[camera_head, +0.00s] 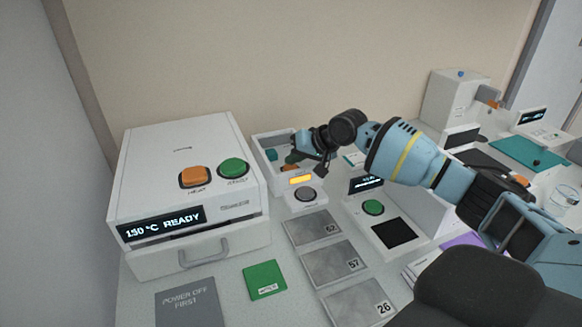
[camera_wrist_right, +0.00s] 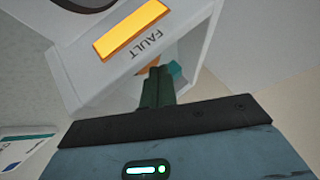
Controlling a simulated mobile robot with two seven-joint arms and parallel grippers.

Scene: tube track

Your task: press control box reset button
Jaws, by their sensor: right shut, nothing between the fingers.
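The control box (camera_head: 293,204) is a small white box in the middle of the head view, with a lit amber panel (camera_head: 301,180) and a round grey button (camera_head: 306,194) on top. In the right wrist view the amber panel (camera_wrist_right: 132,28) is lit above the word FAULT, and only a dark curved edge of the button shows at the top left. My right gripper (camera_head: 322,170) is above and just behind the box in the head view, pointing down. Its dark fingers (camera_wrist_right: 158,86) are shut and empty. Contact with the box cannot be told. My left gripper is out of view.
A white heater (camera_head: 180,150) reading 150 °C READY, with orange and green buttons, stands left. A grey bin (camera_head: 268,142) stands behind the box. Numbered metal plates (camera_head: 313,228) lie in front, and a green-button unit (camera_head: 390,225) is to the right.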

